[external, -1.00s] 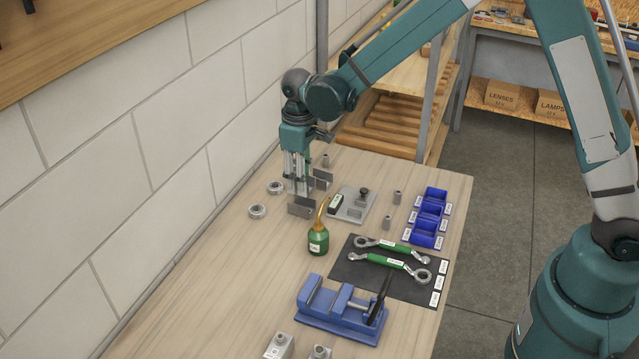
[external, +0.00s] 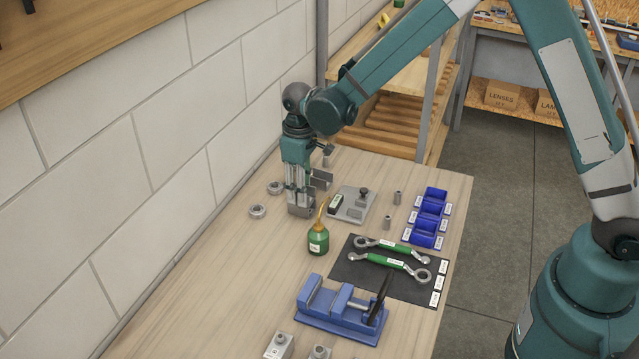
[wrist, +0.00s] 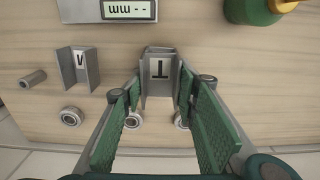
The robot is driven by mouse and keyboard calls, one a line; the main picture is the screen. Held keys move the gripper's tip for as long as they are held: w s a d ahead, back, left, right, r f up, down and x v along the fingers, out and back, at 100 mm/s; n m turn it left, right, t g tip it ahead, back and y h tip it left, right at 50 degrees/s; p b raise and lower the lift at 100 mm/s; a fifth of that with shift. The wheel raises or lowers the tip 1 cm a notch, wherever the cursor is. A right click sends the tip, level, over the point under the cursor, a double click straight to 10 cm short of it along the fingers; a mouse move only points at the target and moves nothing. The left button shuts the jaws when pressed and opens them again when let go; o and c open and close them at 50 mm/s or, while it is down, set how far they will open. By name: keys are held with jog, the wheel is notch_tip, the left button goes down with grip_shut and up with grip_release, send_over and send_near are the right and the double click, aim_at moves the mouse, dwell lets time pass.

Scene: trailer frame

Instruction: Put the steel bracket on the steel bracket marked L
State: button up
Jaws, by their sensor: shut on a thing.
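My gripper (external: 300,205) points down at the far left part of the table. It is shut on a steel bracket, whose labelled face (wrist: 159,72) shows between the green-padded fingers in the wrist view. Its label looks like a T or an upside-down L; I cannot tell which. In the external view the fingers largely cover this bracket, and it is at or very near the tabletop. A second steel bracket (external: 321,178) stands apart, just behind the gripper. In the wrist view this bracket (wrist: 78,70) is at the left, with a mark resembling a V or upside-down A.
A green oil can (external: 318,241) stands close in front. A grey plate (external: 348,215), a blue vise (external: 340,312), wrenches on a dark mat (external: 350,272) and blue bins (external: 428,225) lie further right. The front-left tabletop is clear.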

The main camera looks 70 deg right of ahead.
jog(key=shift+f, duration=0.15)
jog(key=o, duration=1.1)
jog(key=shift+r, duration=0.2)
jog(key=shift+r, duration=5.95)
